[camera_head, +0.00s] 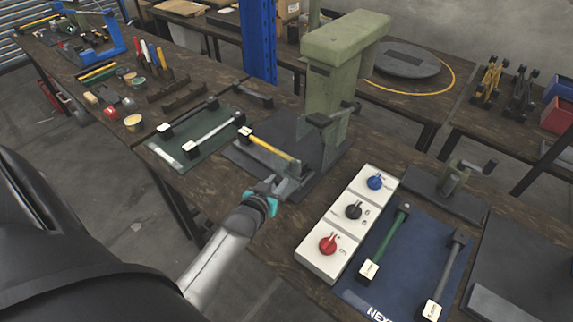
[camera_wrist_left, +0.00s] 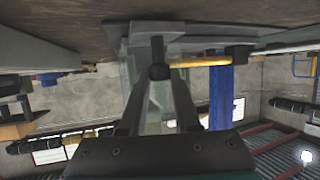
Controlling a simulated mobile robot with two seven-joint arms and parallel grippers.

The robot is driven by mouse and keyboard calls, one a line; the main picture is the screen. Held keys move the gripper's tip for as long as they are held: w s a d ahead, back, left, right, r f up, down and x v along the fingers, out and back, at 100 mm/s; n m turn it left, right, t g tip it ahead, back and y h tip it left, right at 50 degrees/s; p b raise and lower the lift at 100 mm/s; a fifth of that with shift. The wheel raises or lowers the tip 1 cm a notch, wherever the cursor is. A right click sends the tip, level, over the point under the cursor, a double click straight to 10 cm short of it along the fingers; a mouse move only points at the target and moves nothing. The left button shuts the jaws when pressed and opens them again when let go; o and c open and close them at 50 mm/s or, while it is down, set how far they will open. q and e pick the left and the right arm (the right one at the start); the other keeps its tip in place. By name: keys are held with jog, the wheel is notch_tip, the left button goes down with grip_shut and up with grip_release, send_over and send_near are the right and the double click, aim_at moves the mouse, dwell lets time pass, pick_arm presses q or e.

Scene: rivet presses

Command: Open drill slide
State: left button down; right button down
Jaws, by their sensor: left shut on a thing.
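The pale green drill press (camera_head: 335,95) stands on a dark base plate (camera_head: 255,160) at the middle of the workbench. A yellow bar (camera_head: 268,146) with dark ends lies at its front; it also shows in the left wrist view (camera_wrist_left: 200,62). My left gripper (camera_head: 287,184) is at the front of the press base. In the left wrist view, its fingers (camera_wrist_left: 159,80) close around a dark knob on a short post (camera_wrist_left: 158,50). Which part of the slide the knob belongs to is hard to tell, and the slide is partly hidden by my gripper.
A white control box (camera_head: 348,225) with blue, black and red knobs stands right of my left arm. A blue mat (camera_head: 400,262) beside it holds a green and a grey bar. A green mat (camera_head: 205,138) with bars lies left of the press. Hand tools stand farther left.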

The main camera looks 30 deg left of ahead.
pick_arm(q)
jog(key=shift+s, duration=0.7)
jog(key=shift+f, duration=0.1)
jog(key=c, duration=0.6)
grip_release()
jog(key=p+v, duration=0.3)
jog(key=v, duration=1.2)
jog(key=shift+s, duration=0.1)
jog(key=shift+d, duration=0.15)
